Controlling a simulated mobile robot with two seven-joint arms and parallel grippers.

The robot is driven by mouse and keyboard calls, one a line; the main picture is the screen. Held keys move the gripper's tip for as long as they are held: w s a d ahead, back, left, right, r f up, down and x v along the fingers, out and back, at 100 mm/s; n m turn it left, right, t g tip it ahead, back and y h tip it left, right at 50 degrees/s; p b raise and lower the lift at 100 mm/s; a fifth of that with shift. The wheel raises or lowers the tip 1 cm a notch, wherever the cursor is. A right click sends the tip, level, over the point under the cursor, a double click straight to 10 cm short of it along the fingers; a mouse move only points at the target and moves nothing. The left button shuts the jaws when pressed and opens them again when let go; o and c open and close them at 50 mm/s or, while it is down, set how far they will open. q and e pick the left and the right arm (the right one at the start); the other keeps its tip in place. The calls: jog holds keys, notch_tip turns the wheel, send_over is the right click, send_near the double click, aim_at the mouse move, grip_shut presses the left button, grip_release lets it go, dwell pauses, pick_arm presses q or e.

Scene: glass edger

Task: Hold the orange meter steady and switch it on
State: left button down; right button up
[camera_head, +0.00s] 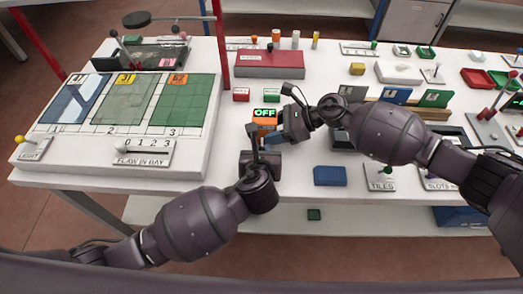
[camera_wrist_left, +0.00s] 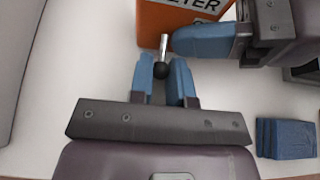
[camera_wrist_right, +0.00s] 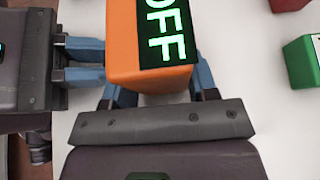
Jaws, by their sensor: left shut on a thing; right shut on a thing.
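The orange meter (camera_head: 263,125) stands at the front middle of the table, its dark display reading OFF in green. The display also shows in the right wrist view (camera_wrist_right: 167,32). My right gripper (camera_head: 276,137) is shut on the meter's body, one blue finger on each side (camera_wrist_right: 152,88). A small switch lever with a metal stem and black ball end (camera_wrist_left: 162,68) sticks out of the meter's lettered face (camera_wrist_left: 178,22). My left gripper (camera_wrist_left: 164,82) has its blue fingers closed on either side of this ball. In the head view, the gripper bodies partly hide the meter's lower part.
A blue block (camera_head: 330,176) lies at the front, right of the meter. A TILES lever plate (camera_head: 380,178) is further right. Small red (camera_head: 241,95) and green (camera_head: 271,95) blocks stand behind the meter. A slanted panel with glass sheets (camera_head: 190,145) fills the left side. Both grippers are close together.

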aim_at(262, 142)
pick_arm(q)
jog(key=shift+d+r, duration=0.2)
jog(key=shift+r, duration=2.1)
dwell(1.1)
dwell(0.4)
jog(key=c, duration=1.2)
grip_release()
jog(key=shift+c, duration=0.2)
jog(key=shift+o, duration=0.8)
jog(key=shift+a+f, duration=0.1)
jog(key=shift+f, duration=0.1)
jog(key=shift+s+a+r, duration=0.1)
jog(key=shift+s+r, duration=0.4)
jog(key=shift+r, duration=0.3)
jog(key=shift+s+d+r, duration=0.1)
jog(key=shift+s+r, duration=0.45)
jog(key=shift+r, duration=0.25)
jog(key=shift+s+a+r, duration=0.1)
jog(key=shift+s+r, duration=0.4)
jog(key=shift+r, duration=0.3)
